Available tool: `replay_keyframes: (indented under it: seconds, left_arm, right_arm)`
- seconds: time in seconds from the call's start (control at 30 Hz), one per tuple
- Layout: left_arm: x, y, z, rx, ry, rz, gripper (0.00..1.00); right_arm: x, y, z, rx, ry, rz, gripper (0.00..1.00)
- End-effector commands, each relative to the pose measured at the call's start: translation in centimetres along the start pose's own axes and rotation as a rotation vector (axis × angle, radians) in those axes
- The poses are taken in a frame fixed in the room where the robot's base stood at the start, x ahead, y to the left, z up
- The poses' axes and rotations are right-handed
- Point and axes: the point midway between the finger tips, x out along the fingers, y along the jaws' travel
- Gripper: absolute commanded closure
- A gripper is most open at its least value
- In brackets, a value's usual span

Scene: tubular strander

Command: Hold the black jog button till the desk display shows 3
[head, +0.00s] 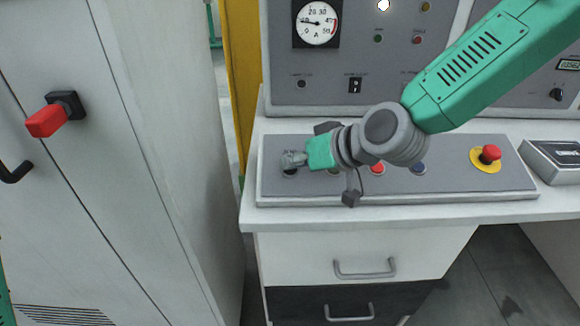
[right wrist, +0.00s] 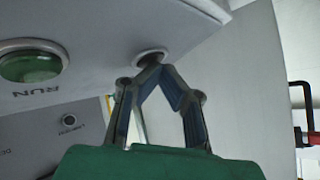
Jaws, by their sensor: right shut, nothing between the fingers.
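My right gripper (head: 289,160) is over the left end of the sloped grey desk panel, its fingers pointing at the leftmost button. In the right wrist view its fingertips (right wrist: 152,72) are together and empty. They meet at a dark button in a pale ring (right wrist: 150,54), which fits the black jog button (head: 290,172). The fingers partly cover it, so I cannot tell whether it is pressed in. The desk display (head: 568,154) is in the box at the right edge, partly cut off; its number is not readable. My left gripper is not in view.
A green RUN button (right wrist: 30,66) is beside the jog button. A red button (head: 377,169), a blue button (head: 418,168) and a red emergency stop (head: 490,154) lie further right. A cabinet with a red handle (head: 48,120) stands at left. Dials and switches fill the upright panel behind.

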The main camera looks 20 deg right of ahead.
Motion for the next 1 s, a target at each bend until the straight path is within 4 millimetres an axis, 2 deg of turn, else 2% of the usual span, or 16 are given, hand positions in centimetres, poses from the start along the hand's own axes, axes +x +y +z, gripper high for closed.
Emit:
replay_keyframes:
  seconds: [0.47,0.8,1.0]
  left_arm:
    - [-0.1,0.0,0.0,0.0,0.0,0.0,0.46]
    - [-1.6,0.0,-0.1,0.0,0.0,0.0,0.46]
    - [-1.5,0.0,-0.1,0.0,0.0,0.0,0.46]
  right_arm:
    - [0.0,0.0,0.0,0.001,-0.001,0.001,1.0]
    - [-1.2,-0.8,-0.9,-0.001,0.0,0.0,1.0]
    - [-1.1,-0.8,-0.8,0.0,0.0,0.0,1.0]
